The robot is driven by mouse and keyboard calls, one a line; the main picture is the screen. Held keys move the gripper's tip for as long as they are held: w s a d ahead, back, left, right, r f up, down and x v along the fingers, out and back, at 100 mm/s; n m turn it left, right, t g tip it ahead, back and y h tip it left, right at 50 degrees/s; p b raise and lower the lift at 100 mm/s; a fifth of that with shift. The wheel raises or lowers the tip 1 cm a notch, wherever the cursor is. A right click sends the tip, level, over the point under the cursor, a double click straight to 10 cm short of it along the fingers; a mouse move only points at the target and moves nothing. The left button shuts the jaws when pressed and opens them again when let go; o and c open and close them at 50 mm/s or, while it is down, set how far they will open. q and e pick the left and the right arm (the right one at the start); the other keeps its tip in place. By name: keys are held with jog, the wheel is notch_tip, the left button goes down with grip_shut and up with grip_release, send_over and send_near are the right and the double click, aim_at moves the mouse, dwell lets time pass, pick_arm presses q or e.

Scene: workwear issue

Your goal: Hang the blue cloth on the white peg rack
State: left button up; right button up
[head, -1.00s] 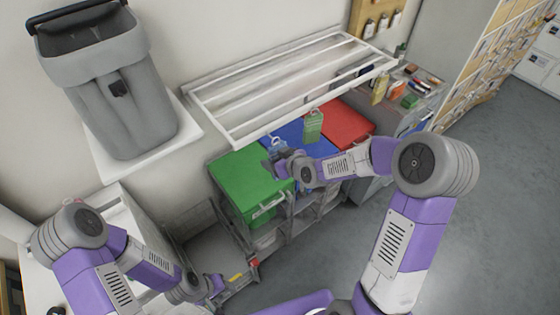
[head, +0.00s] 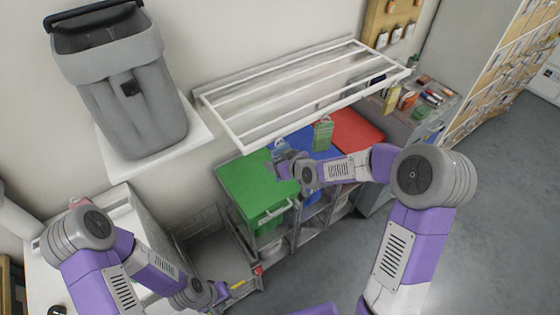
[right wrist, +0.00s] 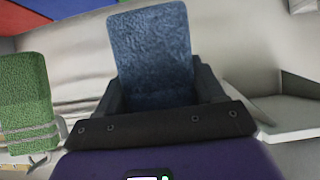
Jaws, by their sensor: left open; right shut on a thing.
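The white peg rack (head: 240,140) is on the wall in the head view, its long bars running up to the right. My right gripper (head: 284,167) is below its front bar. In the right wrist view the right gripper (right wrist: 155,95) is shut on the blue cloth (right wrist: 150,45), which stands out flat from between the jaws. In the head view the blue cloth (head: 281,149) shows as a small pale patch just under the front bar. I cannot tell whether it touches the rack. My left gripper (head: 217,293) is open and low at the bottom, away from the rack.
A green cloth (head: 323,134) hangs near the front bar, right of my right gripper; it also shows in the right wrist view (right wrist: 25,95). Green (head: 250,185), blue and red (head: 352,130) lidded bins stand below. A grey bin (head: 130,100) sits on a wall shelf at left.

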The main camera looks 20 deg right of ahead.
dwell(0.3)
jog(key=o, duration=1)
jog(key=shift+v, duration=3.85)
jog(key=shift+f, duration=0.1)
jog(key=s+a+f+m+g+b, duration=0.2)
jog(key=s+f, duration=0.2)
jog(key=f, duration=0.6)
jog(key=s+a+f+m+g+b, duration=0.1)
jog(key=s+a+f+g+b, duration=0.2)
jog(key=f, duration=0.8)
jog(key=s+a+f+m+g, duration=0.1)
jog(key=s+f, duration=0.4)
jog(key=s+f+m+g+b, duration=0.1)
jog(key=s+f+g, duration=0.1)
jog(key=s+f, duration=0.3)
jog(key=s+a+f+m+g+b, duration=0.1)
jog(key=s+f, duration=0.5)
jog(key=shift+s+a+m+g, duration=0.3)
jog(key=shift+s+a+g, duration=0.05)
jog(key=shift+a+g, duration=0.05)
